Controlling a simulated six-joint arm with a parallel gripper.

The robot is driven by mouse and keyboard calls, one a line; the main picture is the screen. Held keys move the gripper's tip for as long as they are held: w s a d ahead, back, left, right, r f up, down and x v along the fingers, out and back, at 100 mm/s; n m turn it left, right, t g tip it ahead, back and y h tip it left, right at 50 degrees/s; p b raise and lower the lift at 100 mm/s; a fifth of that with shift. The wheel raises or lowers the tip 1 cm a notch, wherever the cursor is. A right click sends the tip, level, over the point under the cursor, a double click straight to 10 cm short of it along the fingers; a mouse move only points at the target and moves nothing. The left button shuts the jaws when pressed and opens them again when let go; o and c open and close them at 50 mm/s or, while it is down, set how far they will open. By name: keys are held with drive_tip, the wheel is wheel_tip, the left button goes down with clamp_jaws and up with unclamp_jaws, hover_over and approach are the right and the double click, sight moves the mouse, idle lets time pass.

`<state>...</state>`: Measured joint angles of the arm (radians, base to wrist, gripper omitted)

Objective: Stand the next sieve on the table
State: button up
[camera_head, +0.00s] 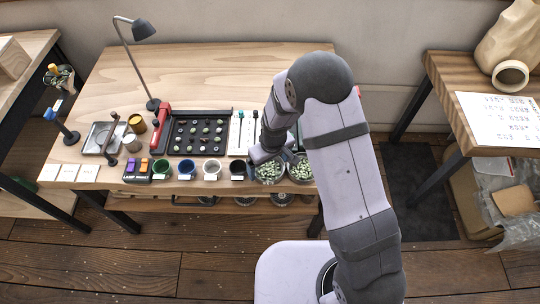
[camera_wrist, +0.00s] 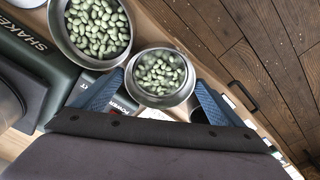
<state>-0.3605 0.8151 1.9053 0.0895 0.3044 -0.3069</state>
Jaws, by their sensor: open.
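Two round metal sieve-like vessels of pale green beans stand at the table's (camera_head: 220,75) front right edge in the head view: the left one (camera_head: 269,172) and the right one (camera_head: 301,172). In the wrist view a larger vessel (camera_wrist: 68,50) is at upper left and a smaller one (camera_wrist: 188,88) lies between the finger tips. My gripper (camera_wrist: 159,80) is open, its blue fingers spread either side of the smaller vessel, with no visible grip. In the head view my gripper (camera_head: 272,158) is just behind the vessels, partly hidden by my arm.
A dark box lettered SHAKER (camera_wrist: 35,70) is at left in the wrist view. A dark dotted tray (camera_head: 198,132), a white strip (camera_head: 243,132) and small cups (camera_head: 212,169) stand left of my gripper. Round things (camera_head: 282,199) sit below the tabletop.

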sight(271, 174)
wheel_tip(271, 174, up, 12)
drive_tip(key=s+b, duration=0.1)
drive_tip(key=b, duration=0.1)
drive_tip(key=shift+d, duration=0.4)
drive_tip(key=shift+s, duration=0.1)
drive_tip(key=s+d+r+m+g, duration=0.1)
drive_tip(key=s+d+r+m, duration=0.2)
drive_tip(key=s+d, duration=1.2)
drive_tip(key=s+m, duration=0.1)
drive_tip(key=m, duration=0.2)
drive_tip(key=shift+s+m+h, duration=0.25)
drive_tip(key=shift+m+h, duration=0.05)
drive_tip(key=shift+h, duration=0.1)
